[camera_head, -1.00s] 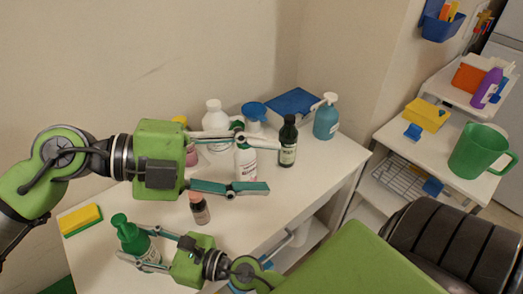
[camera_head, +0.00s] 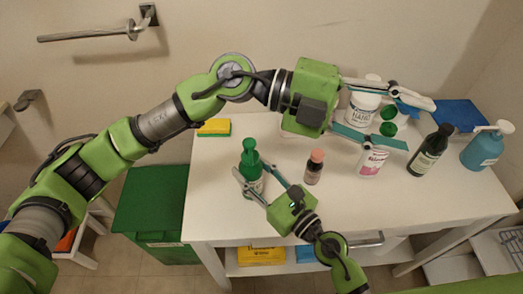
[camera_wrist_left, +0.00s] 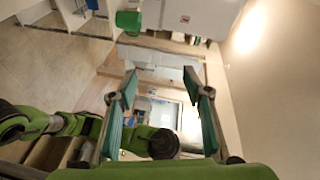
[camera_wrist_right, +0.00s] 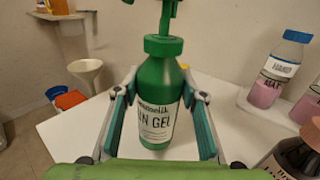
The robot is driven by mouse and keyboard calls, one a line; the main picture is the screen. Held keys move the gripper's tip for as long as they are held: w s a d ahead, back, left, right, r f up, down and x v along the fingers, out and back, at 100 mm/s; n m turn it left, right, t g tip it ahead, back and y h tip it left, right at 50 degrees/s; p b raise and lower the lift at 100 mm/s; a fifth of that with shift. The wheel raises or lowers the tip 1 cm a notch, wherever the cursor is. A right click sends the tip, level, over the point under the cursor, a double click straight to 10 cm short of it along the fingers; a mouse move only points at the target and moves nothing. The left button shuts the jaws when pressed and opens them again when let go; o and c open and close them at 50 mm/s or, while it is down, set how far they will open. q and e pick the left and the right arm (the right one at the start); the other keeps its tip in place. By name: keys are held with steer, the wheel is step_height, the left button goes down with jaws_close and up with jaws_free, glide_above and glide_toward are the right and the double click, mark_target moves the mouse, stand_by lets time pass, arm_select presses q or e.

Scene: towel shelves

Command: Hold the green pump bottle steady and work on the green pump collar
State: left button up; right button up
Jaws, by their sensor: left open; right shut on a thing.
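The green pump bottle (camera_head: 251,184) stands upright near the front left of the white table. In the right wrist view the green pump bottle (camera_wrist_right: 155,85) shows its white label, and the green pump collar (camera_wrist_right: 163,46) sits at its neck below the pump stem. My right gripper (camera_head: 251,170) is shut on the bottle's body, one finger on each side. The pump's top is cut off in the right wrist view. My left gripper (camera_head: 418,124) is open and empty over the bottles at right, away from the collar. It also shows open in the left wrist view (camera_wrist_left: 160,78).
A dark small bottle with a pinkish cap (camera_head: 314,167) stands just right of the pump bottle. White bottles (camera_head: 372,161), a dark bottle (camera_head: 430,153) and a blue pump bottle (camera_head: 486,147) stand further right. A yellow-green sponge (camera_head: 214,127) lies behind at left.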

arm_select(q)
steer(key=w+a+f+n+t, duration=0.2)
steer(key=w+a+t, duration=0.25)
steer(key=w, duration=0.35)
steer(key=w+a+f+n+t+h, duration=0.1)
steer(key=w+a+n+t, duration=0.1)
steer(key=w+a+t, duration=0.35)
steer(key=w+a+f+n+t, duration=0.25)
steer(key=w+t, duration=0.35)
steer(key=w, duration=0.4)
steer(key=w+a+f+n+t+y, duration=0.3)
steer(key=a+f+n+t, duration=0.15)
steer(key=a, duration=0.55)
steer(key=n+g, duration=0.4)
steer(key=n, duration=1.2)
glide_toward(243, 161)
steer(key=x, duration=1.2)
steer(key=shift+w, duration=0.1)
steer(key=shift+f, duration=0.1)
steer(key=c, duration=1.1)
